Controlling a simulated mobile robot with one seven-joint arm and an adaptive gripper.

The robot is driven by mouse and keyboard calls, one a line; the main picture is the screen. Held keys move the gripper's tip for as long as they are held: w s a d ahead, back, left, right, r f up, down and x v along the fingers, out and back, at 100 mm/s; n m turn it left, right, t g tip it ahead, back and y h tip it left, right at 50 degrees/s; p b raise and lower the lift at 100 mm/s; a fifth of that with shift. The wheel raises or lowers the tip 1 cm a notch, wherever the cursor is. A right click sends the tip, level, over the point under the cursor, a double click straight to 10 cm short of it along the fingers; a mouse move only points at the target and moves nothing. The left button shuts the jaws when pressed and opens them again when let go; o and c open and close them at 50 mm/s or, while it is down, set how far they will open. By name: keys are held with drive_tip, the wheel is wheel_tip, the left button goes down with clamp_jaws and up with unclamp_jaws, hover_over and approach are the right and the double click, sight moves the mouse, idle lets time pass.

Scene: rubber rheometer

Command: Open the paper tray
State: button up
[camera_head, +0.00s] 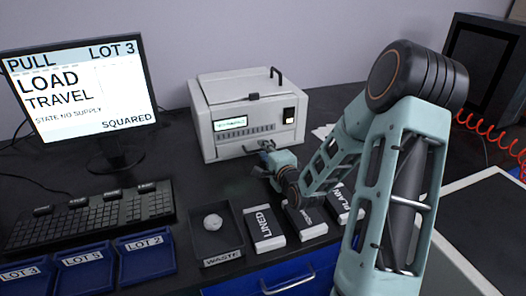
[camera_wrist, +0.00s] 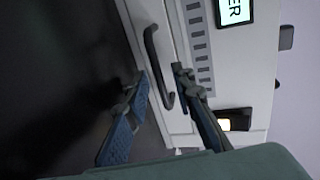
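The white printer-like machine (camera_head: 225,137) stands at the back of the black bench, its front facing me. Its lower front panel, which looks like the paper tray (camera_wrist: 143,12), carries a dark bar handle (camera_wrist: 152,55). The tray looks closed, flush with the body. My gripper (camera_head: 266,150) is at the machine's lower front. In the wrist view, my gripper (camera_wrist: 160,82) is open, its two fingers on either side of the handle's lower end. Whether either finger touches the handle I cannot tell. In the head view the gripper partly hides the handle.
A monitor (camera_head: 85,92) and keyboard (camera_head: 95,215) stand left. In front lie a waste tray (camera_head: 215,240) with a pale lump, and boxes marked LINED (camera_head: 264,228) and PLAIN (camera_head: 345,205). Blue bins (camera_head: 85,270) sit front left. A blue drawer (camera_head: 265,280) is below.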

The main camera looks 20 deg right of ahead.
drive_tip(key=shift+w+f, duration=0.15)
drive_tip(key=shift+w, duration=0.55)
clamp_jaws()
